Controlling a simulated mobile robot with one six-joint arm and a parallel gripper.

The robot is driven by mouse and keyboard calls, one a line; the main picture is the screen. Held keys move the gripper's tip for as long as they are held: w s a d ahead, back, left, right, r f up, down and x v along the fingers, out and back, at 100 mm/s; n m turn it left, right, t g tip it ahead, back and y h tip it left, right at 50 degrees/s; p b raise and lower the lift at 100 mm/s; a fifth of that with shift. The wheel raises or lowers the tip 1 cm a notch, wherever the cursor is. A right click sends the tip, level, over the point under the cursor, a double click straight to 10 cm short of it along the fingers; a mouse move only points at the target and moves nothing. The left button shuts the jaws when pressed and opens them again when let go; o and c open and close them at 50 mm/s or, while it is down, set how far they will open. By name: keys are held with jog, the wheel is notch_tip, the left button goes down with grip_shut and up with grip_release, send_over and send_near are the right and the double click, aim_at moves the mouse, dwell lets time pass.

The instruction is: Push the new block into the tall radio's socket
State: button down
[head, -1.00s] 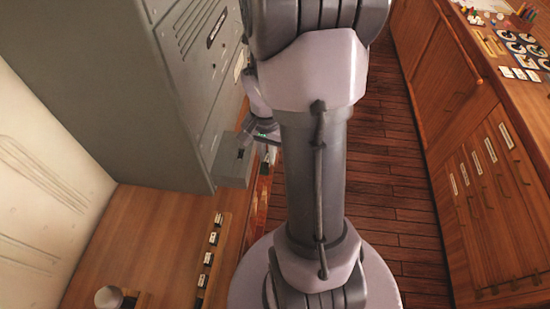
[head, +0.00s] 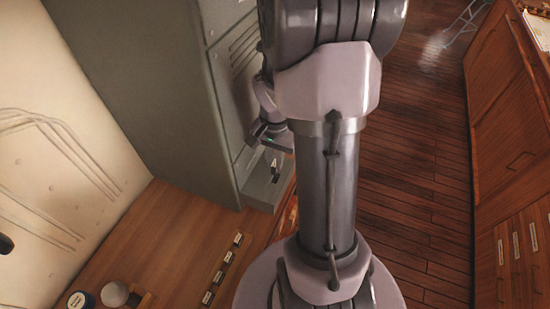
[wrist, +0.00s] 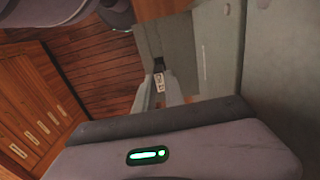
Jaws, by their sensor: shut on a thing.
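The tall grey radio (head: 150,95) stands on the wooden counter, left of my arm in the head view. A grey box-like ledge (head: 262,193) juts from its lower front. My gripper (head: 274,166) is small and partly hidden by my arm, just above and in front of this ledge. In the wrist view my gripper (wrist: 160,76) is shut on a small block (wrist: 159,83) with a pale labelled face and a dark end. The block looks apart from the radio's grey face, though the gap is hard to judge. I cannot make out the socket.
A row of small labelled dark pieces (head: 221,270) lies on the wooden counter (head: 175,235). Wooden cabinets (head: 510,130) stand right, across open plank floor (head: 420,170).

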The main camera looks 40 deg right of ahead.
aim_at(275, 171)
jog(key=shift+f+b, duration=0.4)
jog(key=shift+f, duration=0.35)
jog(key=shift+f+b, duration=1.85)
jog(key=shift+b, duration=0.45)
dwell(3.9)
jog(key=c, duration=1.3)
grip_release()
jog(key=shift+c, duration=0.2)
